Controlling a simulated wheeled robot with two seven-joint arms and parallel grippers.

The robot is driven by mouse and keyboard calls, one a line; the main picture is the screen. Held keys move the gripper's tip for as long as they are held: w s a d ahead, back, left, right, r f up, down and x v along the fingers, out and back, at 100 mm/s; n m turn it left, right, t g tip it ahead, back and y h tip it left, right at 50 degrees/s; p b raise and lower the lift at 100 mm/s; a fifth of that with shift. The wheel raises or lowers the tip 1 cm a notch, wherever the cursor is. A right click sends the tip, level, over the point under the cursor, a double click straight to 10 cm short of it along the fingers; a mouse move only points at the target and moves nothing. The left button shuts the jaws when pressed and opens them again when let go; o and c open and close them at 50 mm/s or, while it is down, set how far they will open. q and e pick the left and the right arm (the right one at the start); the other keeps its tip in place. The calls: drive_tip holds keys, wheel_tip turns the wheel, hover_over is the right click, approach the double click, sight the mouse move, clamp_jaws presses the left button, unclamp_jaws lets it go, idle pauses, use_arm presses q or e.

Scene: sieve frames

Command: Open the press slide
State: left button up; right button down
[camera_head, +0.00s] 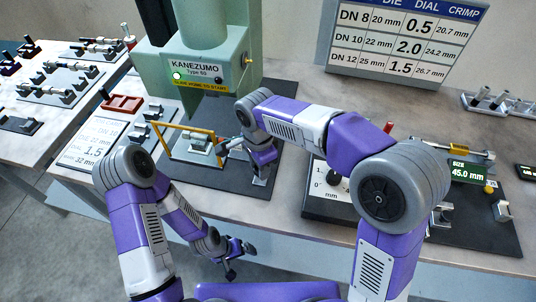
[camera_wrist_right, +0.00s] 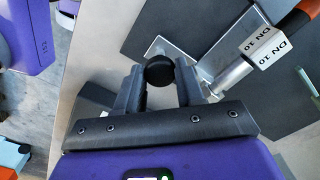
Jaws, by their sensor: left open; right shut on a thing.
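The green press (camera_head: 205,55), marked KANEZUMO Type 60, stands at the back centre with a lit green lamp. A yellow frame (camera_head: 184,142) stands in front of it on a dark base plate (camera_head: 190,178). My right gripper (camera_head: 226,149) is at the right side of this frame. In the right wrist view its fingers (camera_wrist_right: 160,88) are shut on a round black knob (camera_wrist_right: 159,71). The knob is too small to make out in the head view. How far the slide is open I cannot tell. My left gripper (camera_head: 238,259) is open and empty, low in front of the bench.
A 45.0 mm size display (camera_head: 467,173) is on the right. A sign (camera_head: 407,42) stands at the back. Fittings lie on the left bench.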

drive_tip(key=shift+s+a, duration=0.1)
drive_tip(key=shift+s, duration=0.35)
drive_tip(key=c, duration=0.7)
unclamp_jaws()
wheel_tip(320, 180, up, 8)
drive_tip(key=shift+f+p, duration=0.2)
drive_tip(key=shift+p, duration=0.95)
drive_tip(key=shift+f, duration=0.1)
